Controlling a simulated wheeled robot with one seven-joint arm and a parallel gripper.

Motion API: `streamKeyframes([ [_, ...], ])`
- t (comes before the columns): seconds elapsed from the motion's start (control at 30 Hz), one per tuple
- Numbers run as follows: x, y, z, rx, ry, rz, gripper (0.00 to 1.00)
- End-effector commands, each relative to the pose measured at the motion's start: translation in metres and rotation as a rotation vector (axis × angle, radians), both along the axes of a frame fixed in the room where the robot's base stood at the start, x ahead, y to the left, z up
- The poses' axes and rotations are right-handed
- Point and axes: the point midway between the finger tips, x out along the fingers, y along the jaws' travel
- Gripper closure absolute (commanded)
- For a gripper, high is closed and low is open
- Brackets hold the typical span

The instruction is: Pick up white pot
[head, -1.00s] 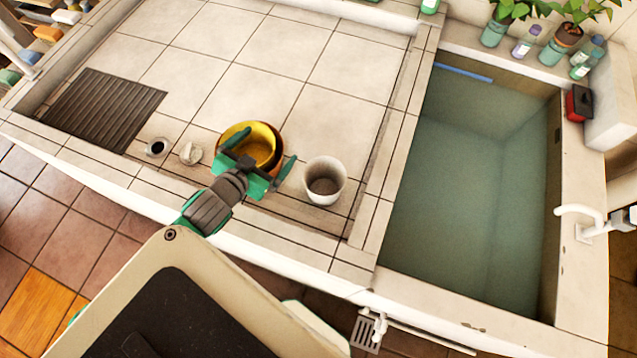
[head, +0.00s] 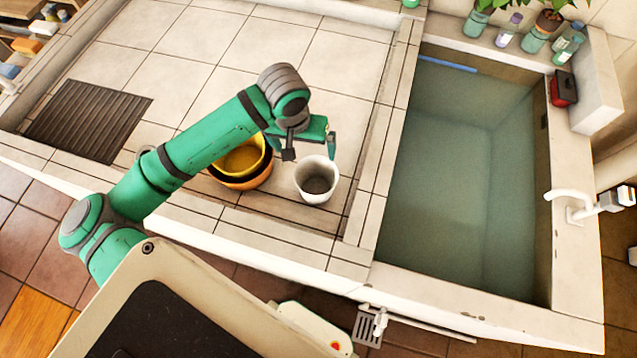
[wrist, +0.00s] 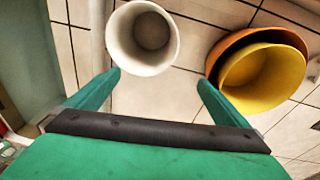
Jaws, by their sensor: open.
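The white pot (head: 318,193) stands upright on the tiled counter, left of the water basin. It also shows at the top of the wrist view (wrist: 168,55), with its open mouth facing the camera. My gripper (head: 311,147) is open and empty, just behind and above the pot in the head view. In the wrist view my gripper's fingertips (wrist: 158,80) are spread wide. The pot's lower edge is close to the left finger, with the pot a little left of the middle between them. I cannot tell the exact gap to the pot.
A yellow pot (head: 243,159) sits inside an orange pot (head: 243,183) just left of the white pot, partly behind my arm. In the wrist view they lie close to the right finger. The water basin (head: 455,180) is at the right. A dark grate (head: 88,120) lies at the left.

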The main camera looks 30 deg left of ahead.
Motion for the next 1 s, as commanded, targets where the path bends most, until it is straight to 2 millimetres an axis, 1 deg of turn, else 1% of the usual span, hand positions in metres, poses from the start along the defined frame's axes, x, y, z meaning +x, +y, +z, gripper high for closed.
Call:
streamKeyframes([
  [0.03,-0.005,-0.014,0.004,0.002,0.04,-0.028,0.0],
  [0.1,-0.013,-0.028,0.008,0.006,0.091,-0.052,0.0],
  [0.23,-0.023,-0.041,0.01,0.012,0.148,-0.079,0.0],
  [0.33,-0.025,-0.044,0.001,0.013,0.162,-0.083,0.0],
  [0.5,-0.026,-0.043,-0.025,0.012,0.161,-0.078,0.0],
  [0.6,-0.026,-0.043,-0.036,0.012,0.16,-0.08,0.0],
  [0.77,-0.026,-0.043,-0.045,0.014,0.159,-0.081,0.0],
  [0.87,-0.027,-0.043,-0.054,0.013,0.159,-0.08,0.0],
  [1.0,-0.029,-0.043,-0.075,0.013,0.161,-0.079,0.0],
])
